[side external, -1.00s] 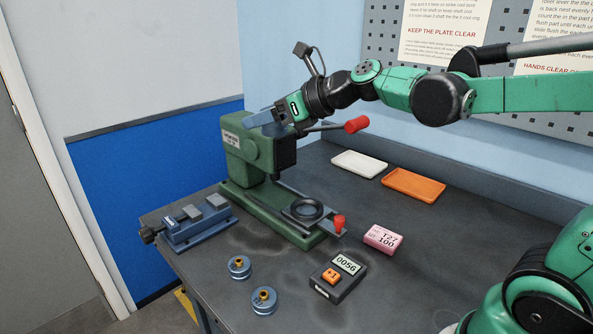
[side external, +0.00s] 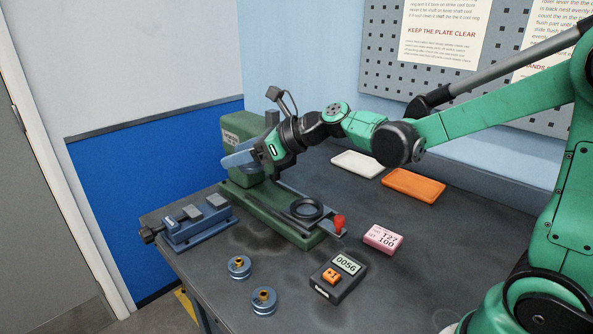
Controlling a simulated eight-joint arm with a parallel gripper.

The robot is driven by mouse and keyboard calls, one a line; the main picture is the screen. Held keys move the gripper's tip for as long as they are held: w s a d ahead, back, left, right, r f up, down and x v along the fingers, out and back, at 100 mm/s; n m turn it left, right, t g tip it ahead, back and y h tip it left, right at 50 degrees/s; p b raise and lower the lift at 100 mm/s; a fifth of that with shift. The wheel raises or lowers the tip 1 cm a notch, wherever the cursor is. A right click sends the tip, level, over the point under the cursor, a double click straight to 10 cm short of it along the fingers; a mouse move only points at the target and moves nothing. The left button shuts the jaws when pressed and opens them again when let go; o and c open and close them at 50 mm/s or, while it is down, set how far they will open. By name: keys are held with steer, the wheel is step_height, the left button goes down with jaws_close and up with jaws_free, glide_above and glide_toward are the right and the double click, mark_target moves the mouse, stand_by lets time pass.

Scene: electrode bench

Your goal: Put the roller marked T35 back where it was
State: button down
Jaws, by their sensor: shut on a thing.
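My gripper (side external: 242,158) is at the front of the green press (side external: 256,199), below its head. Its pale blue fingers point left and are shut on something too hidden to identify. Two blue-grey rollers with brass centres stand upright on the bench: one (side external: 239,268) farther back, one (side external: 264,303) nearer the front. No T35 marking is legible on either. A black ring (side external: 306,208) lies on the press's slide plate.
A blue vise (side external: 195,226) stands left of the press. A dark meter (side external: 341,280) reads 0056 and carries an orange piece. A pink block (side external: 383,239) reads T27 100. White (side external: 358,163) and orange (side external: 414,185) trays lie at the back.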

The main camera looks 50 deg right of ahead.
steer(key=a+f+n+g+y, duration=0.1)
steer(key=a+f, duration=0.1)
steer(key=f, duration=0.1)
steer(key=s+a+f+n+y, duration=0.1)
steer(key=a+f, duration=0.1)
steer(key=f, duration=0.2)
steer(key=a+f+n+g+y, duration=0.1)
steer(key=a+f, duration=0.1)
steer(key=f, duration=0.2)
steer(key=shift+s+n+g+y, duration=0.3)
steer(key=shift+s+n, duration=0.05)
steer(key=shift+n, duration=0.05)
steer(key=shift+d, duration=0.1)
glide_above(300, 210)
steer(key=a, duration=0.2)
steer(key=shift+d, duration=0.95)
step_height(300, 210, down, 2)
steer(key=shift+f, duration=0.6)
